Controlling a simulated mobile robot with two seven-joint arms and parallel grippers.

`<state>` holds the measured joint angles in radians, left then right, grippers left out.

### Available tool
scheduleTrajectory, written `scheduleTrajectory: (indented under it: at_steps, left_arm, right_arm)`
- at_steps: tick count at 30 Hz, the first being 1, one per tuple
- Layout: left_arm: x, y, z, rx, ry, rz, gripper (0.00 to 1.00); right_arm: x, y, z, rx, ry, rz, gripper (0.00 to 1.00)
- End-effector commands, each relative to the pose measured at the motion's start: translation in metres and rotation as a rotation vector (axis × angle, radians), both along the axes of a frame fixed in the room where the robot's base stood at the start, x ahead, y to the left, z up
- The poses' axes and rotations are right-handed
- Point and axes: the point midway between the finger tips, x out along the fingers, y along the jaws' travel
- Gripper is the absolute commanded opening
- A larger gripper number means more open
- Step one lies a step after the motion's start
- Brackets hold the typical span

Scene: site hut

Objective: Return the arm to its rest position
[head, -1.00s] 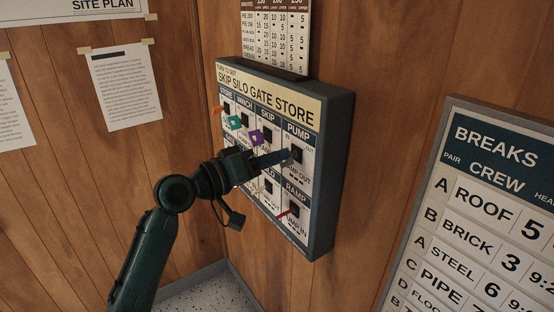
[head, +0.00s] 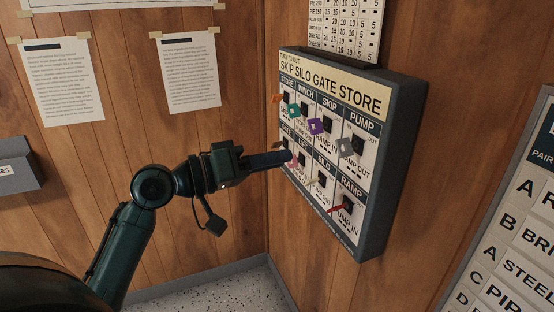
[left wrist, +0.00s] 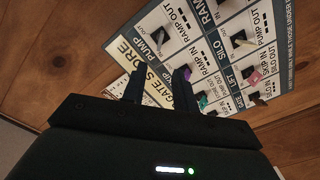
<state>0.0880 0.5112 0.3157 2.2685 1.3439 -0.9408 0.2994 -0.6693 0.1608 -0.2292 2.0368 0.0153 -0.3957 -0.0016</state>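My left gripper (head: 284,159) is in front of the left side of the key board (head: 395,160). In the left wrist view its two fingers (left wrist: 159,88) stand apart with nothing between them. The board has labelled switches in two rows, with coloured tags: orange (head: 277,98), teal (head: 292,111), purple (head: 316,126) and grey (head: 345,147) above, pink (head: 292,161) and red (head: 341,208) below. The grey tag is at PUMP, clear of the gripper. The fingertips hide part of the lower left of the board in the head view. My right gripper is not in view.
A number chart (head: 345,30) is above the board. A breaks board (head: 515,215) is on the wall at right. Paper sheets (head: 188,75) hang on the left wall, and a grey box (head: 15,165) is at far left.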

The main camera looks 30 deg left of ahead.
Motion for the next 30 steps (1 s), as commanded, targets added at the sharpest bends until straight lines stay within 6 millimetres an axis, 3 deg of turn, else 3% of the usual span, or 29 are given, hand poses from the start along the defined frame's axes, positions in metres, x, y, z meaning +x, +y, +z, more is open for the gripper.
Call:
scheduleTrajectory:
  at_steps: [8, 11, 14, 17, 21, 24, 27, 30]
  left_arm:
    - [0.001, 0.0, -0.004, 0.001, 0.005, 0.005, 0.29]
    - [0.007, -0.001, -0.029, 0.021, 0.034, 0.04, 0.29]
    - [0.014, -0.002, -0.083, 0.079, 0.091, 0.111, 0.29]
    - [0.01, -0.008, -0.157, 0.188, 0.158, 0.188, 0.29]
    - [-0.023, -0.026, -0.259, 0.39, 0.232, 0.246, 0.29]
    - [-0.061, -0.046, -0.317, 0.544, 0.256, 0.242, 0.29]
    - [-0.1, -0.068, -0.357, 0.677, 0.257, 0.21, 0.29]
    - [-0.13, -0.086, -0.38, 0.77, 0.244, 0.172, 0.29]
  right_arm:
    - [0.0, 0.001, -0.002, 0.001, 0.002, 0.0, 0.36]
    - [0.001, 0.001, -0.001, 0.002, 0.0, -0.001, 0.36]
    - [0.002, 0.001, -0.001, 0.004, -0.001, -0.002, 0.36]
    - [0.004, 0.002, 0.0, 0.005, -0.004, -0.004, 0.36]
    - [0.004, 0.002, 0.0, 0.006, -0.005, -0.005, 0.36]
    - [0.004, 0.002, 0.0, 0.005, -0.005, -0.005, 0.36]
    - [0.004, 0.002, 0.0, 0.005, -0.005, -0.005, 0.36]
    - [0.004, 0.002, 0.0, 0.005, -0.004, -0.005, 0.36]
